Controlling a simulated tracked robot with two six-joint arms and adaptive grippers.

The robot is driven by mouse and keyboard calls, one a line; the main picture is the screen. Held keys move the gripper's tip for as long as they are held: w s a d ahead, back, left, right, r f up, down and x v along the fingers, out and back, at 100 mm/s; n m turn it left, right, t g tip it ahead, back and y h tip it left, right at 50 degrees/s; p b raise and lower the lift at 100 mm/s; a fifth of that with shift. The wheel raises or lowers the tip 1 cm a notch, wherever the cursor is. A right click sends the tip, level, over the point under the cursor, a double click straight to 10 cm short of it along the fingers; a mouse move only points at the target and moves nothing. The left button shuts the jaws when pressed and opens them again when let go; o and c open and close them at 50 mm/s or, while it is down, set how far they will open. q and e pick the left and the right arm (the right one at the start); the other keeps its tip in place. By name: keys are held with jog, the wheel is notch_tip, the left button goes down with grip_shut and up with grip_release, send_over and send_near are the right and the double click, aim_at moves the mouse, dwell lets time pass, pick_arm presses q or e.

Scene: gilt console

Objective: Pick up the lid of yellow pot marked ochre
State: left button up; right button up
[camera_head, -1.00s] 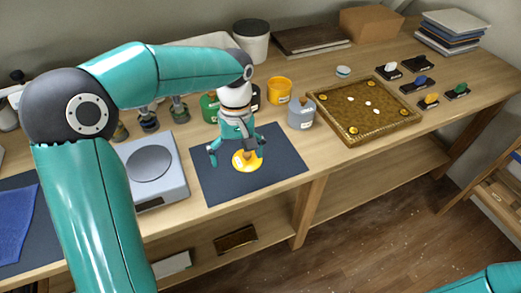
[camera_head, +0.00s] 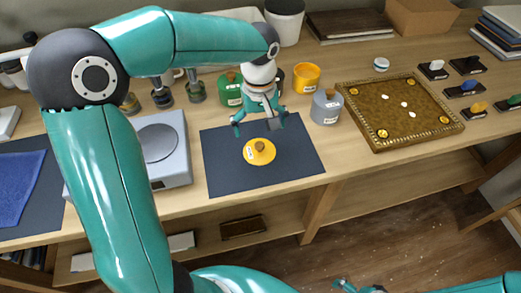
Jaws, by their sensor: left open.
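The yellow lid (camera_head: 262,154) with a brown knob and a white label lies on the dark mat (camera_head: 220,178). The label's writing is too small to read. The yellow pot (camera_head: 306,79) stands uncovered behind the mat, to the right. My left gripper (camera_head: 259,126) is open and empty, fingers pointing down. It shows just behind and above the lid, apart from it. My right gripper (camera_head: 347,285) shows only partly at the bottom edge, and its jaws cannot be made out.
A grey pot (camera_head: 326,106) stands at the mat's back right corner, and a green pot (camera_head: 231,90) behind the mat. A scale (camera_head: 172,150) sits left of the mat. A gilt-framed board (camera_head: 370,105) lies to the right. The mat around the lid is clear.

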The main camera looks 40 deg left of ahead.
aim_at(260, 145)
pick_arm(q)
jog(key=shift+s+d+f, duration=0.1)
jog(key=shift+s+f, duration=0.05)
jog(key=shift+f, duration=1.55)
jog(key=shift+s+d+f, duration=0.1)
jog(key=shift+f, duration=1.55)
jog(key=shift+c, duration=0.3)
jog(key=shift+s, duration=0.1)
grip_shut()
